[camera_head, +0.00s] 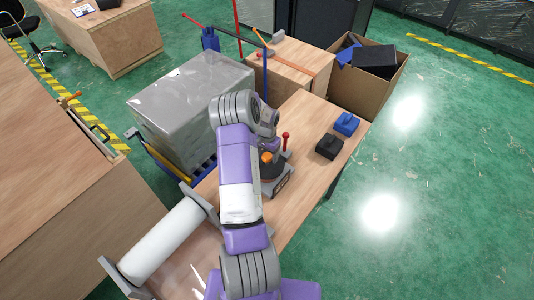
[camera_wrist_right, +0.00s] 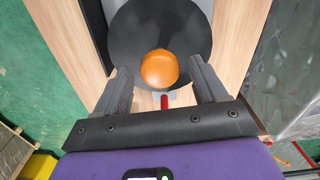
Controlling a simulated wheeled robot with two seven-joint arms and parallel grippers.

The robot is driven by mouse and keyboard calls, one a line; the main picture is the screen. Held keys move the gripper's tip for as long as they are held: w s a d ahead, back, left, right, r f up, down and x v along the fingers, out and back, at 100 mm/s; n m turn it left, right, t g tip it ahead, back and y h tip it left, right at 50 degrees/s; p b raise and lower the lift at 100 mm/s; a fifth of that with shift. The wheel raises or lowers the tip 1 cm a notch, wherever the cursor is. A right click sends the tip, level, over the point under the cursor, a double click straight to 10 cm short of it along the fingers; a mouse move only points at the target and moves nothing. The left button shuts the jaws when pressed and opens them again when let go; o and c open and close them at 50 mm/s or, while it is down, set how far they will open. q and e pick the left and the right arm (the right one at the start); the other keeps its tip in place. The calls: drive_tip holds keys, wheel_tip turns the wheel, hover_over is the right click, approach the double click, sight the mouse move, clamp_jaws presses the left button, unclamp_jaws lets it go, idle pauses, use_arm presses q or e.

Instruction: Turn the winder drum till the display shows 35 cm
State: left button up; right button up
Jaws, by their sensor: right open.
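The winder drum shows as a dark round disc (camera_wrist_right: 160,25) with an orange knob (camera_wrist_right: 160,68) in the right wrist view. In the head view the drum (camera_head: 272,171) stands on the wooden table, partly hidden by my right arm, with the orange knob (camera_head: 267,157) on top. A small display (camera_head: 282,186) is on its front; its digits are too small to read. My right gripper (camera_wrist_right: 160,72) is open, its fingers either side of the orange knob in the picture; contact cannot be told. In the head view this gripper (camera_head: 268,136) is just above the drum. My left gripper is out of view.
A red-topped lever (camera_head: 285,136) stands close behind the drum. A black block (camera_head: 329,147) and a blue block (camera_head: 346,124) lie to the right on the table. A white roll (camera_head: 165,240) is at lower left. A grey wrapped load (camera_head: 190,108) stands beyond the table's left edge.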

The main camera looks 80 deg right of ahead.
drive_tip(key=shift+f, duration=0.25)
